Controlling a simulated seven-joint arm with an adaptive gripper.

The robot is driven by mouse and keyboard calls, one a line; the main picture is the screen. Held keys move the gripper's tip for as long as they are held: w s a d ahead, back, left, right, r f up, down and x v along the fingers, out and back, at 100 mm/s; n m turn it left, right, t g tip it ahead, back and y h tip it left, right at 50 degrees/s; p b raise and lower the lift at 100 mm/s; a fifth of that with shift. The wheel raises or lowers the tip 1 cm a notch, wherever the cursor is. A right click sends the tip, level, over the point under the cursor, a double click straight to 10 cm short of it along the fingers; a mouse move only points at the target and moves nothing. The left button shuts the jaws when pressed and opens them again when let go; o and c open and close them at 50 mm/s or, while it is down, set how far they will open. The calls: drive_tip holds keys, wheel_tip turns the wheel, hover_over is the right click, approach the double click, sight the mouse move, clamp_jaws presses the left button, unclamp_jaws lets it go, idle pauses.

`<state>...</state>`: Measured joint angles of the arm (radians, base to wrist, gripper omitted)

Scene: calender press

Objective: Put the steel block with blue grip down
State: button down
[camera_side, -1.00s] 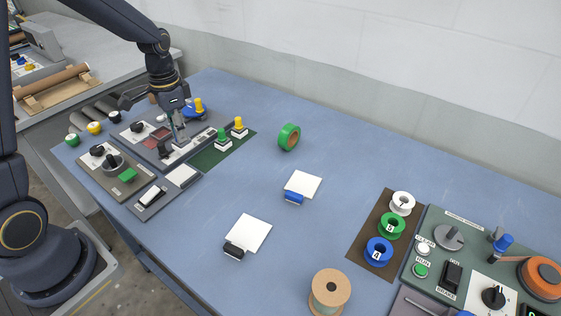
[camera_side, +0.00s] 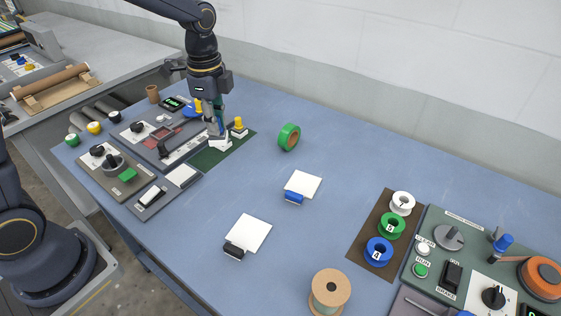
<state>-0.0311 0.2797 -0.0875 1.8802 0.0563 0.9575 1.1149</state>
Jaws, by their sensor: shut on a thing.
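My gripper (camera_side: 214,131) points down over the green mat (camera_side: 206,158), at the mat's far left part. It is shut on the steel block with blue grip (camera_side: 219,124), of which only a little blue shows between the fingers. A pale block base (camera_side: 221,143) shows just under the fingertips. I cannot tell whether it belongs to the held block or to the green-gripped one, whose grip is hidden. I also cannot tell whether the held block touches anything. A block with a yellow grip (camera_side: 239,126) stands upright just to the right of my gripper.
The grey press panel (camera_side: 138,131) with knobs and a long slot lies left of the mat. A green tape roll (camera_side: 289,137) stands to the right. Numbered spools (camera_side: 391,225) stand at the right. The near mat is bare.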

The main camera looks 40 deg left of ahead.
drive_tip(key=s+d+f+m, duration=0.1)
drive_tip(key=d+m, duration=0.3)
drive_tip(key=d, duration=0.7)
drive_tip(key=d+f+m, duration=0.2)
drive_tip(key=d+m, duration=0.2)
drive_tip(key=d, duration=0.8)
drive_tip(key=w+d+f, duration=0.2)
drive_tip(key=w+f, duration=0.1)
drive_tip(key=w, duration=0.1)
drive_tip(key=w+d+f, duration=0.2)
drive_tip(key=w+f, duration=0.1)
drive_tip(key=w, duration=0.1)
drive_tip(key=w+d+f, duration=0.2)
drive_tip(key=w+f, duration=0.1)
drive_tip(key=w, duration=0.1)
drive_tip(key=shift+f, duration=1.7)
drive_tip(key=shift+f, duration=0.1)
drive_tip(key=c, duration=1)
unclamp_jaws()
drive_tip(key=shift+c, duration=0.2)
